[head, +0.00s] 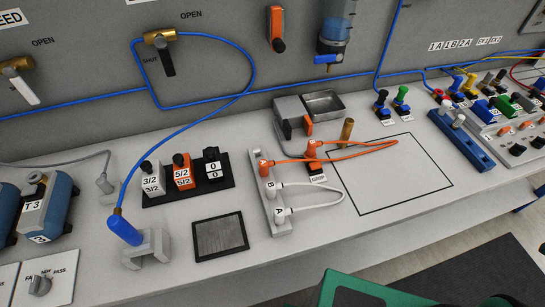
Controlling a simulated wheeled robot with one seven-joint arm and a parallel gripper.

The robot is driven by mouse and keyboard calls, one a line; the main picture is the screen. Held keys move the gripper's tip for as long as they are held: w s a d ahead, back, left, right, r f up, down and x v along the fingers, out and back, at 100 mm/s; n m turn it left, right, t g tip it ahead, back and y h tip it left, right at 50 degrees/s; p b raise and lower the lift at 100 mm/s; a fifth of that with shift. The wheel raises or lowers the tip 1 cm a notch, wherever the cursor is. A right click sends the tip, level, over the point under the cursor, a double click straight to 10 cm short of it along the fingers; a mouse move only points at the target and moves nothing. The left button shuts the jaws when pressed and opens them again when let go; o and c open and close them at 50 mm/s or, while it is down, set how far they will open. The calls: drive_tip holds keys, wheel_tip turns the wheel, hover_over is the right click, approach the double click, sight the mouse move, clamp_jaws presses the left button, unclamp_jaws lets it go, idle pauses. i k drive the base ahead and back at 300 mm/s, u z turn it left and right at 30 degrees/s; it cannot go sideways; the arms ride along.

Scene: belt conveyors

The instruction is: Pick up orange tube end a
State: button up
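The orange tube (350,155) lies in a narrow loop on the white bench, reaching right over the edge of a black-outlined square. The other orange end fitting (311,149) is by a small block labelled GRIP (318,179). I cannot read which orange end is marked a. On the same bar, a white tube (325,204) loops between two white fittings beside the letters B and A. My gripper is not in view.
A blue tube with a blue end (125,230) stands in a grey holder at the left. Valve blocks (183,172), a dark square pad (220,237) and a brass cylinder (347,130) stand near the bar. The outlined square (410,190) is mostly clear. A panel rises behind.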

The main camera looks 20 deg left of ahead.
sight(264, 165)
drive_tip(key=u, duration=0.75)
drive_tip(key=k, duration=0.6)
drive_tip(key=u, duration=0.5)
drive_tip(key=i, duration=0.5)
drive_tip(key=z, duration=0.05)
